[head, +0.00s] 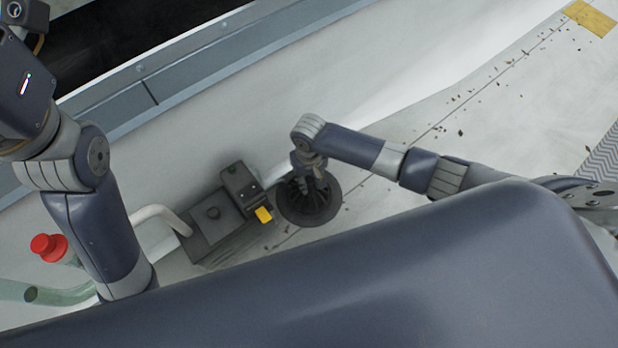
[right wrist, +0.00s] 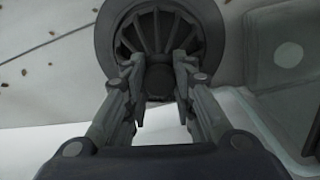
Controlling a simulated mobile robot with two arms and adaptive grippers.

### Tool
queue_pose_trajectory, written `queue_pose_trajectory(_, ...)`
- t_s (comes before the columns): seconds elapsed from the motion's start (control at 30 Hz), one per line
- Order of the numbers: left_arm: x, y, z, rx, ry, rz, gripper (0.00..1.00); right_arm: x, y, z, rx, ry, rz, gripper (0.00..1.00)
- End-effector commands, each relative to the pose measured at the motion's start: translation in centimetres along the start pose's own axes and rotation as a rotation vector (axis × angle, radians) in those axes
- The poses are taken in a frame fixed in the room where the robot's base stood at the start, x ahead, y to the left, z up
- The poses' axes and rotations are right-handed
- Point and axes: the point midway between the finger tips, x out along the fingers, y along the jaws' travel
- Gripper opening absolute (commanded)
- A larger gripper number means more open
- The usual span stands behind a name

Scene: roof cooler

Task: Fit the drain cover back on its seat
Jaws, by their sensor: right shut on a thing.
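The drain cover (head: 293,187) is a dark, ribbed, slotted piece, partly hidden under my right gripper (head: 312,170) in the head view. In the right wrist view the cover (right wrist: 130,38) shows radial ribs and a central knob (right wrist: 159,80). My right gripper (right wrist: 158,105) has its fingers closed on either side of that knob. A wide dark round rim (head: 325,212) surrounds the ribs; I cannot tell whether it belongs to the cover or the seat, nor whether the cover touches the roof. My left arm (head: 100,225) rises at the left; its gripper is out of view.
A dark grey box (head: 212,212) with a yellow tab (head: 263,214) stands just left of the drain. A pale pipe (head: 160,213) and a red-capped valve (head: 48,246) are further left. Leaf debris (head: 470,92) lies along the roof seam. The roof to the upper right is open.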

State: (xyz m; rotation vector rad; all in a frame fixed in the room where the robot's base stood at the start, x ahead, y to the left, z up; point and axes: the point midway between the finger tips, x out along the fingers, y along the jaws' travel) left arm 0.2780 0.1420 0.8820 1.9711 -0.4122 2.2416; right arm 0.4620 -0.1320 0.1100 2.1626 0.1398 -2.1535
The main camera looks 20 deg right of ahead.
Motion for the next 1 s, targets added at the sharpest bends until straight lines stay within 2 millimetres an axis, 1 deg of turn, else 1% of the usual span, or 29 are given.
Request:
queue_pose_trajectory(0.7, 0.21, 0.05, -0.21, 0.001, 0.011, 0.003, 0.44, 0.88, -0.02, -0.02, 0.001, 0.001, -0.001, 0.00)
queue_pose_trajectory(0.73, 0.23, 0.05, -0.21, 0.001, 0.011, 0.003, 0.44, 0.86, -0.01, -0.03, 0.001, 0.001, -0.001, 0.29)
queue_pose_trajectory(0.77, 0.24, 0.04, -0.20, 0.001, 0.011, 0.003, 0.44, 0.84, -0.02, -0.03, 0.001, 0.001, -0.001, 0.36)
queue_pose_trajectory(0.8, 0.24, 0.04, -0.21, 0.001, 0.011, 0.002, 0.44, 0.85, -0.01, -0.03, 0.001, 0.001, -0.001, 0.45)
queue_pose_trajectory(0.83, 0.24, 0.04, -0.21, 0.001, 0.011, 0.002, 0.44, 0.84, -0.01, -0.03, 0.001, 0.001, -0.001, 0.48)
queue_pose_trajectory(1.0, 0.23, 0.04, -0.22, 0.001, 0.011, 0.002, 0.44, 0.85, 0.00, -0.02, 0.001, 0.000, -0.001, 0.48)
